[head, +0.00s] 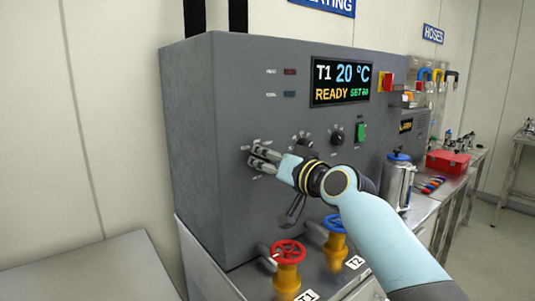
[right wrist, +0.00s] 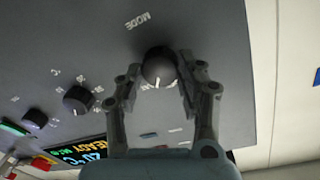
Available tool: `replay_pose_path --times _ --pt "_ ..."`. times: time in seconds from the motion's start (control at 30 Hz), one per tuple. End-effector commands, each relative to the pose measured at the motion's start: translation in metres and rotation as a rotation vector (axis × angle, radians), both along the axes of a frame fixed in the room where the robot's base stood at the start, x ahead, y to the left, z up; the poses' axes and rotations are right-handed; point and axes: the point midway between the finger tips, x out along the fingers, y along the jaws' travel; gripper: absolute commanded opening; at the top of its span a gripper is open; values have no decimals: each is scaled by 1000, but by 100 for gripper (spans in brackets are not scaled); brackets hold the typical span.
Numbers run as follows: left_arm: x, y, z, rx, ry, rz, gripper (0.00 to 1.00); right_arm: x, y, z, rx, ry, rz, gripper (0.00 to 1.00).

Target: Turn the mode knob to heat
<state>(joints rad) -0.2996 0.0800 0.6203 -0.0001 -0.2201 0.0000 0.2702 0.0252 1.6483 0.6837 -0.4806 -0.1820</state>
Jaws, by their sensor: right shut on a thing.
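The mode knob (right wrist: 158,66) is a round black knob on the grey panel, seen in the right wrist view beside its MODE label (right wrist: 138,21). Its white mark points away from that label. My right gripper (right wrist: 168,84) is shut on the knob, one finger on each side. In the head view my right gripper (head: 262,158) reaches the left part of the panel and hides the knob. The small position labels around it are too small to read. My left gripper is not in view.
The cabinet display (head: 340,82) reads T1 20 °C, READY, SET 60. Other black knobs (head: 337,137) and a green switch (head: 361,132) sit right of the gripper. Red (head: 288,252) and blue (head: 334,223) valve wheels stand below. A steel jug (head: 398,182) stands right.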

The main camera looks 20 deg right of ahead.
Motion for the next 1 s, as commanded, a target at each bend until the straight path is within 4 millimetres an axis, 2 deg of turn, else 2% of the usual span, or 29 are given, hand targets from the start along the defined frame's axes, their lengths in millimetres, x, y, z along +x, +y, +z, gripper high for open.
replay_pose_path --times 0.4,1.0 --pt "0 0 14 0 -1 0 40 0 -1 1 205 75 0 5" --pt "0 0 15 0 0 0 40 0 -1 0 245 89 -1 5"
